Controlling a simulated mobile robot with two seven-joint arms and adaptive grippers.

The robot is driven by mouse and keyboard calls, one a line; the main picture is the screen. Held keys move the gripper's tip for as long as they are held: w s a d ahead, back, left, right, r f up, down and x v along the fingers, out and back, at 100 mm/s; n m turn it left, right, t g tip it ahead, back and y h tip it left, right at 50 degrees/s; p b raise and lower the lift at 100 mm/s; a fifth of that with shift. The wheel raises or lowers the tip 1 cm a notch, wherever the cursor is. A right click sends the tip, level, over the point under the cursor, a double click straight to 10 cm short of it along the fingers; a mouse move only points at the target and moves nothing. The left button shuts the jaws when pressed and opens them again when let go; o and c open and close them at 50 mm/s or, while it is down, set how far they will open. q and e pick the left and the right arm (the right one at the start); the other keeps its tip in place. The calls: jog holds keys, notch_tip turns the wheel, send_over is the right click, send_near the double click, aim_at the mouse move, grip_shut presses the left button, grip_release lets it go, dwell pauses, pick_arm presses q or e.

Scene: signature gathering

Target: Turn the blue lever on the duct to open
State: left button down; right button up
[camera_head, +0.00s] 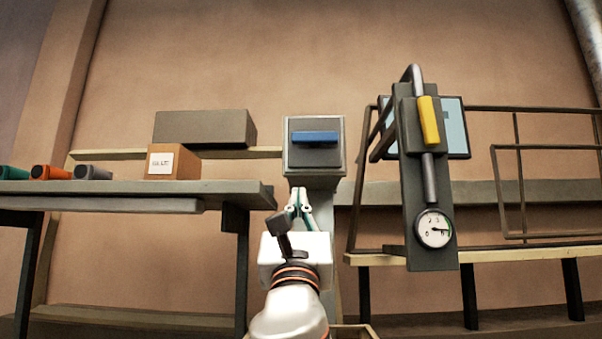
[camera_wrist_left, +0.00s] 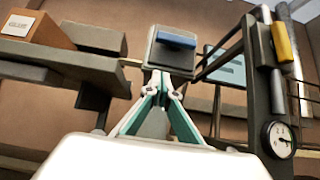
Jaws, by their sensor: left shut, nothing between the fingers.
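The blue lever (camera_head: 314,137) lies horizontal across the front of a grey box-shaped duct end (camera_head: 314,166) at the centre of the head view. The blue lever also shows at the top of the left wrist view (camera_wrist_left: 176,39). My left gripper (camera_head: 300,194) is below the box, its fingertips together and empty, pointing up towards it. In the left wrist view the left gripper (camera_wrist_left: 158,78) overlaps the lower edge of the box; I cannot tell whether it touches. My right gripper is not in view.
A panel (camera_head: 428,190) with a yellow handle (camera_head: 428,120) and a gauge (camera_head: 434,228) stands to the right. A table (camera_head: 120,188) on the left bears a labelled box (camera_head: 185,162) and several coloured cylinders. Railings (camera_head: 540,146) stand at the far right.

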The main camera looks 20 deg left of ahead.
aim_at(315, 140)
pick_arm(q)
jog(key=p+x, duration=0.1)
jog(key=x, duration=0.3)
jog(key=s+r+p+x, duration=0.1)
jog(key=x, duration=0.3)
jog(key=s+r+p+x, duration=0.1)
jog(key=x, duration=0.3)
jog(key=shift+w+d+r, duration=0.1)
jog(key=shift+w+r, duration=0.2)
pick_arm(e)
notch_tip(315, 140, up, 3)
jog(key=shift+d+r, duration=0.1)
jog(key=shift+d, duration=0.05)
pick_arm(q)
jog(key=shift+s+r+m+h+p, duration=0.15)
jog(key=shift+m+h+p, duration=0.2)
jog(key=shift+m+h, duration=0.4)
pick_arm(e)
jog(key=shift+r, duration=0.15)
pick_arm(q)
jog(key=shift+m+t+h, duration=0.3)
jog(key=shift+m+h, duration=0.05)
jog(key=shift+m, duration=0.1)
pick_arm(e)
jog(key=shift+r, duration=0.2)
